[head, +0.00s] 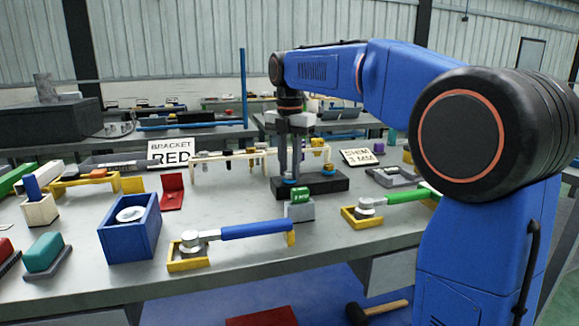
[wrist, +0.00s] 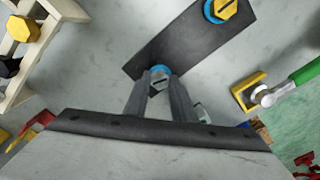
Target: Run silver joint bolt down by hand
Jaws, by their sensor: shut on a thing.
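The silver joint bolt (wrist: 159,84) stands over a blue ring (wrist: 160,69) at one end of a dark block (wrist: 190,45) in the wrist view. My gripper (wrist: 160,88) is shut on the bolt's head from above. In the head view my gripper (head: 290,174) points straight down at the left part of the dark block (head: 338,184), and its fingers hide the bolt. How far the bolt is seated cannot be told. A gold bolt (wrist: 222,8) with a slotted head sits in a second blue ring at the block's other end.
A wooden rack (head: 235,155) with several hanging bolts stands just behind the block. A green piece (head: 300,194) on a grey block stands close in front. A blue-handled wrench (head: 250,229) lies nearer the front edge, and a green-handled one (head: 405,196) lies right.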

